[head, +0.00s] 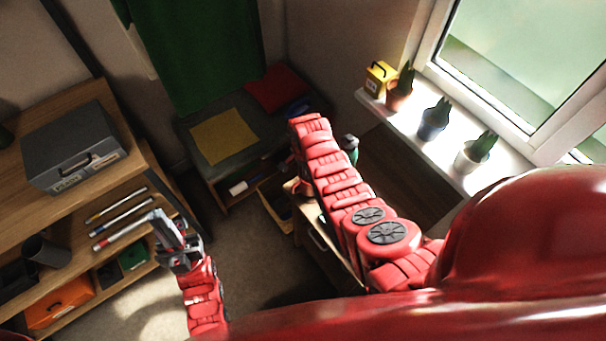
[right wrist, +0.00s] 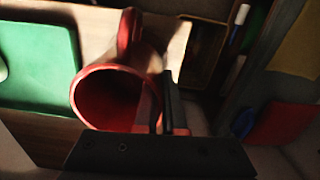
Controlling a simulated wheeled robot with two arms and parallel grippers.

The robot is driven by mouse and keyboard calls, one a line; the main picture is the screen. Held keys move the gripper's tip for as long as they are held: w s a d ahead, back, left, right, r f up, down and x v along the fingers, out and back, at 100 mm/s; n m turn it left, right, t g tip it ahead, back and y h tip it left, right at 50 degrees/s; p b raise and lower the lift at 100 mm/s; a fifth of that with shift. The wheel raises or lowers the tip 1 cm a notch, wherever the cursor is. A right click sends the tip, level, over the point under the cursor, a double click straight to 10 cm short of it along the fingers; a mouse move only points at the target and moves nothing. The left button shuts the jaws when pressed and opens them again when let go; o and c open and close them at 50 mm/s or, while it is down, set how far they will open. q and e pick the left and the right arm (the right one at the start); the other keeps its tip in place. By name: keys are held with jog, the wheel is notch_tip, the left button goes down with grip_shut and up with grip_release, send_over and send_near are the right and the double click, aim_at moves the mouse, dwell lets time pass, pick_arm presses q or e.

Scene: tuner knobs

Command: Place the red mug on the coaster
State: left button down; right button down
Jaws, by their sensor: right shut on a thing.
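The red mug (right wrist: 118,92) is large in the right wrist view, its opening towards the camera and its handle at the top of the picture. My right gripper (right wrist: 163,108) is shut on the mug's wall at the right side of the rim. I cannot tell whether the mug touches the light wooden surface behind it. I cannot make out a coaster in either view.
A green flat item (right wrist: 40,68) lies left of the mug in the right wrist view. The left shelf (head: 165,182) holds a grey box (head: 72,148), pens and a dark cup (head: 47,252). Potted plants line the windowsill (head: 503,168) at right.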

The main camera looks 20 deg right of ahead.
jog(key=shift+f, duration=1.05)
jog(key=shift+f, duration=0.15)
jog(key=c, duration=1)
grip_release()
